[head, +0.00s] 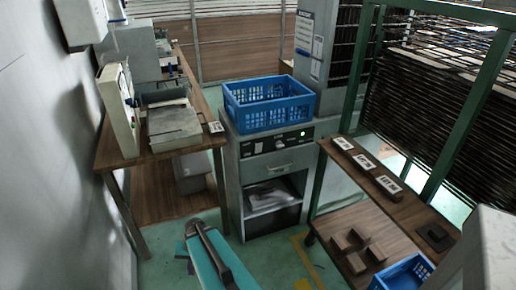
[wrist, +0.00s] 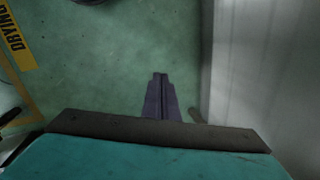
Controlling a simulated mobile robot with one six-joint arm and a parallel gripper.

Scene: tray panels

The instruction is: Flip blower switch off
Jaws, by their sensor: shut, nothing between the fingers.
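My gripper (wrist: 160,80) shows in the wrist view as two dark fingers pressed together, with nothing between them, over green floor. In the head view my teal arm is low in the middle, in front of a grey cabinet (head: 229,180). A control panel (head: 268,146) on the cabinet's upper front carries a lit green lamp (head: 303,134), a pale round control (head: 279,144) and small dark parts. I cannot tell which part is the blower switch, or its position; the lettering is too small to read. The gripper is well apart from the panel.
A blue crate (head: 268,116) stands on the cabinet. A wooden bench (head: 125,157) with machines is on the left. A wooden table (head: 384,210) with labelled blocks and a green-framed rack (head: 465,105) are on the right. A wall (wrist: 262,70) is close beside the gripper.

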